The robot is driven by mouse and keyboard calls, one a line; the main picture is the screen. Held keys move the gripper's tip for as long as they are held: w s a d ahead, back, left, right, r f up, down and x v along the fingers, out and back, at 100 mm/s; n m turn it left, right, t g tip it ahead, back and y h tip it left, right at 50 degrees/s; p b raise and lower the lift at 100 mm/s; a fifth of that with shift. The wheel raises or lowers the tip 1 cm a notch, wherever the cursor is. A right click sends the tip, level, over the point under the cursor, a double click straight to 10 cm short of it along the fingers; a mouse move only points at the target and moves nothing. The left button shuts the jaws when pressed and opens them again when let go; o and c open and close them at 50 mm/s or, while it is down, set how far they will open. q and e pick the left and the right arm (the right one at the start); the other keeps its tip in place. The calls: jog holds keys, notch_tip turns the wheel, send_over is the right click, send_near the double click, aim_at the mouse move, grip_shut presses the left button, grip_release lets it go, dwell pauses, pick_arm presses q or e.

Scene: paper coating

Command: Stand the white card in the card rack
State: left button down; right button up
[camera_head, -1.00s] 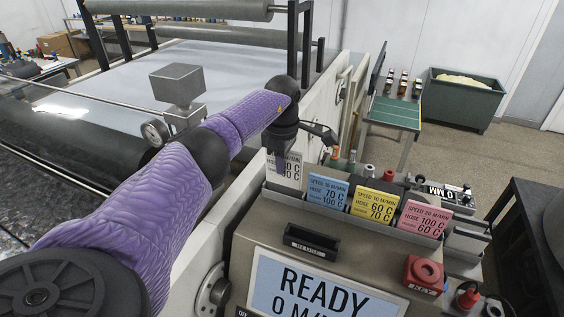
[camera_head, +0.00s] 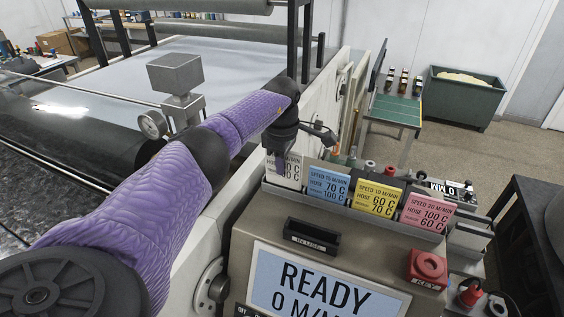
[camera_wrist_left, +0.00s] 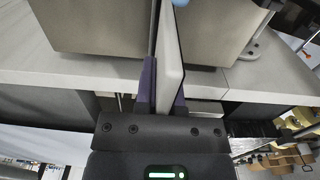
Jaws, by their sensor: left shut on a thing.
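The white card (camera_head: 283,173) is upright at the left end of the card rack (camera_head: 345,213) on the console, left of the blue card. My left gripper (camera_head: 281,156) is above the rack, shut on the card's upper part and hiding part of its print. The card's lower edge is hidden behind the rack's front wall, so I cannot tell if it touches the bottom. In the left wrist view, the white card (camera_wrist_left: 170,62) shows edge-on between the purple fingers (camera_wrist_left: 163,95). My right gripper is out of view.
The blue card (camera_head: 327,186), yellow card (camera_head: 376,197) and pink card (camera_head: 428,212) stand in the rack to the right. In front are a black IN USE holder (camera_head: 311,237), a READY screen (camera_head: 320,285) and a red KEY knob (camera_head: 427,267).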

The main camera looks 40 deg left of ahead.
pick_arm(q)
jog(key=shift+f+b, duration=0.95)
jog(key=shift+f, duration=0.25)
jog(key=c, duration=0.7)
grip_release()
jog(key=shift+o, duration=0.2)
notch_tip(320, 180, up, 10)
jog(key=shift+b, duration=0.55)
jog(key=shift+f, duration=0.1)
